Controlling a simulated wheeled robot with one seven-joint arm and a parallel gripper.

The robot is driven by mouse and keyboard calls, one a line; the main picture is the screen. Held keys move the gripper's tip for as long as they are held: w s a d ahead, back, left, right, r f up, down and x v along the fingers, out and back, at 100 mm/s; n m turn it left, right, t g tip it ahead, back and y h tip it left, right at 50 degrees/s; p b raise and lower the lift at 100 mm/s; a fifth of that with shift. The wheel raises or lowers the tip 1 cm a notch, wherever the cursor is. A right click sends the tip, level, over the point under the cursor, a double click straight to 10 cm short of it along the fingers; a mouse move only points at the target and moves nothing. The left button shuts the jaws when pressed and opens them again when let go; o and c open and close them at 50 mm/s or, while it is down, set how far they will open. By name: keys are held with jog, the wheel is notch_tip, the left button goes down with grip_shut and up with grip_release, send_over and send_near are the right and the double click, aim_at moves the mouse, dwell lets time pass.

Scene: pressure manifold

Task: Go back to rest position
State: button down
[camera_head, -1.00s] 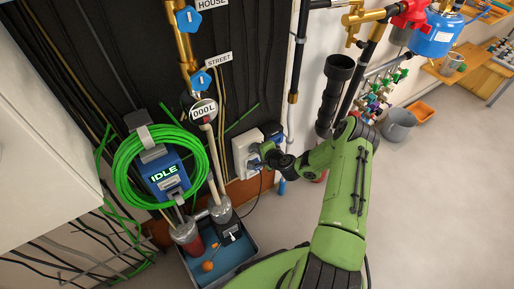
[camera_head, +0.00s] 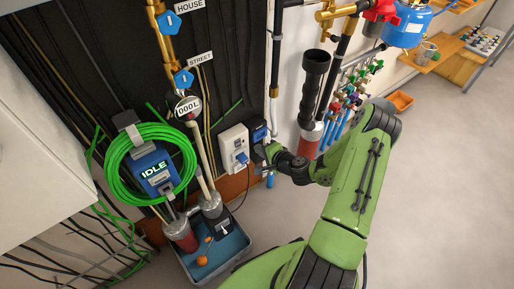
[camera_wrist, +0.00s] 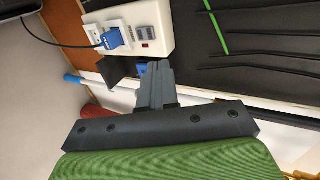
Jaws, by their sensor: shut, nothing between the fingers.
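My gripper (camera_head: 262,153) is at the end of my green arm, in front of the wall to the right of the white socket box. In the wrist view my gripper (camera_wrist: 155,75) shows its dark grey fingers together with nothing between them. The white socket box (camera_head: 234,147) is on the wall just left of my gripper and apart from it. A blue plug (camera_head: 242,158) sits in it with a dark cable hanging down. The wrist view also shows the socket box (camera_wrist: 150,25) and the blue plug (camera_wrist: 112,38).
A blue device reading IDLE (camera_head: 155,172) with a coiled green hose (camera_head: 118,165) hangs at the left. A blue tray (camera_head: 228,247) with pump parts stands on the floor below. A black vertical pipe (camera_head: 313,85) and coloured valves (camera_head: 350,95) are behind my arm. The floor at right is clear.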

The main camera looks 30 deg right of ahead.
dwell(0.4)
jog(key=s+a+r+n+g+p, duration=0.2)
jog(key=a+r+n, duration=0.2)
jog(key=r, duration=0.4)
jog(key=s+a+r+n+g+y+p, duration=0.1)
jog(key=s+a+r+n+g+p, duration=0.15)
jog(key=a+r+n, duration=0.4)
jog(key=s+a+r+n+g+p, duration=0.1)
jog(key=s+r+n+g+p, duration=0.15)
jog(key=r, duration=0.65)
jog(key=s+r+n+h+p, duration=0.2)
jog(key=s+r+h+p, duration=0.1)
jog(key=s+r, duration=1.4)
jog(key=s+p, duration=0.1)
jog(key=s, duration=0.3)
jog(key=shift+s+n+h, duration=0.2)
jog(key=shift+n+h, duration=0.1)
jog(key=shift+n, duration=0.1)
